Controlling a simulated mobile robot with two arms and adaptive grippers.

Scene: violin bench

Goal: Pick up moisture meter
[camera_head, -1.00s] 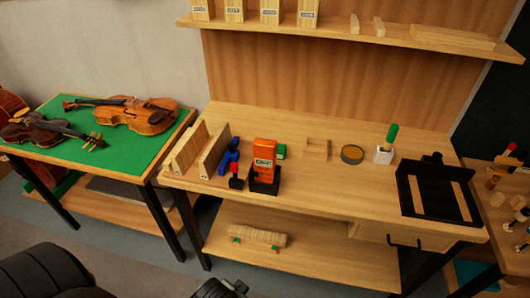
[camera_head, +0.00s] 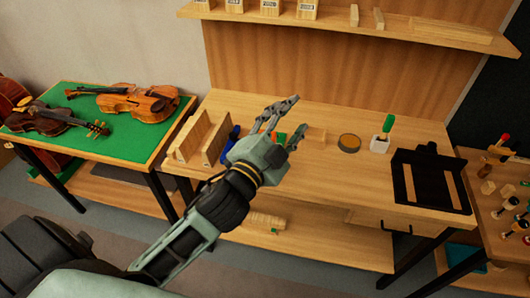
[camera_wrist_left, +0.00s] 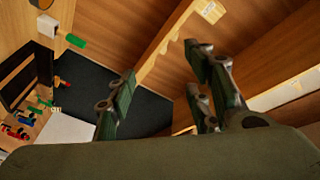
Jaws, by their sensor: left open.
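The orange moisture meter is almost wholly hidden behind my left gripper in the head view; only a small orange patch (camera_head: 273,136) shows beside the hand. My left gripper (camera_head: 299,115) is open and empty, above the front left part of the workbench, with its fingers pointing up and right in the picture. The left wrist view shows its spread fingers (camera_wrist_left: 160,82) with nothing between them and no meter in sight. How far the gripper is from the meter is hard to tell. My right gripper is not in view.
A shelf (camera_head: 365,31) hangs above. Violins lie on a green table (camera_head: 75,103) at left.

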